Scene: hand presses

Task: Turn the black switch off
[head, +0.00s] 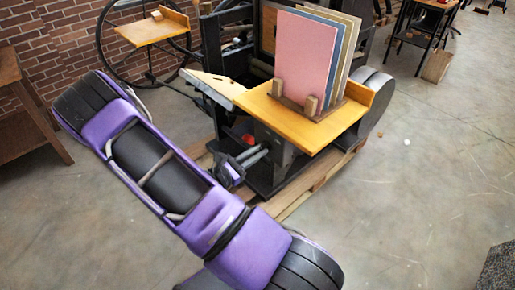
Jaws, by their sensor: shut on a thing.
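My gripper (263,154) is at the front of the printing press, low under its wooden feed board. Its grey fingers point right, into the dark frame of the press. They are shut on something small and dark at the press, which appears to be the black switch. The switch itself is too dark and small to make out clearly, and is partly hidden by the fingers. A red knob (248,139) shows just above and left of the fingertips. My purple arm fills the left and lower middle of the view.
The orange wooden board (290,122) carries a rack of upright coloured sheets (305,58) above and right of my gripper. The press stands on wooden skids (300,192). A brown table (22,125) stands at left. The concrete floor (420,200) at right is mostly clear.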

